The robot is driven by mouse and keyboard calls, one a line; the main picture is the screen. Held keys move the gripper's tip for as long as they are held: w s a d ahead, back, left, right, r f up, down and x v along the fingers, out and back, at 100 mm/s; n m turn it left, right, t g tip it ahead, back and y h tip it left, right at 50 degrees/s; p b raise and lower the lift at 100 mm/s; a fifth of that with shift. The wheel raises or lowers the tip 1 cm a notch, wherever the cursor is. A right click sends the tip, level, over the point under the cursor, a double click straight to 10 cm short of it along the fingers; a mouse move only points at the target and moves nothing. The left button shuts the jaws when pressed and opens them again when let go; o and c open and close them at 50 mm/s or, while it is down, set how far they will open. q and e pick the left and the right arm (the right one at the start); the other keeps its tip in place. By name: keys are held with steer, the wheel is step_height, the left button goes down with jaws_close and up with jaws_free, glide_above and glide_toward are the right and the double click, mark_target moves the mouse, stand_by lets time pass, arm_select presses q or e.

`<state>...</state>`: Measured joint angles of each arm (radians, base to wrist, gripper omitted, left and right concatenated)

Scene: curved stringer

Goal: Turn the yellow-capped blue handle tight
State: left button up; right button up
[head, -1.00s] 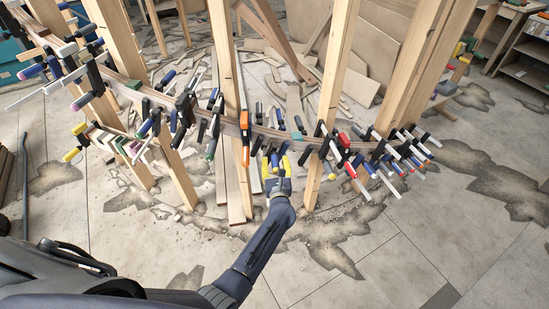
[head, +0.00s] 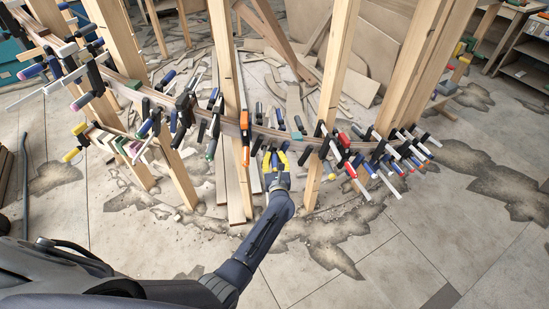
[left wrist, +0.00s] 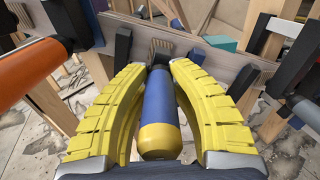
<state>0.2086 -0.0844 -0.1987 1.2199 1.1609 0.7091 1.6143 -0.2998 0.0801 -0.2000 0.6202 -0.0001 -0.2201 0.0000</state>
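The blue handle with a yellow cap (left wrist: 160,110) stands in the middle of the left wrist view, its capped end toward the camera. It belongs to a clamp on the curved wooden stringer (left wrist: 133,30). My left gripper (left wrist: 161,72) has its yellow ribbed fingers on both sides of the handle. The fingertips close in on its far part, while gaps show beside the cap. In the head view the left gripper (head: 276,158) is below the stringer's middle and mostly hides this handle. My right gripper is not in view.
Many clamps line the stringer, with an orange-handled clamp (head: 245,150) close left of my gripper; its handle (left wrist: 35,70) also fills the wrist view's left edge. Wooden posts (head: 323,110) stand to either side. The floor (head: 400,255) in front is open.

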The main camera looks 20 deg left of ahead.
arm_select(q)
jaws_close()
steer(key=shift+m, duration=3.4)
steer(key=o, duration=0.8)
jaws_free()
steer(key=shift+c, duration=0.2)
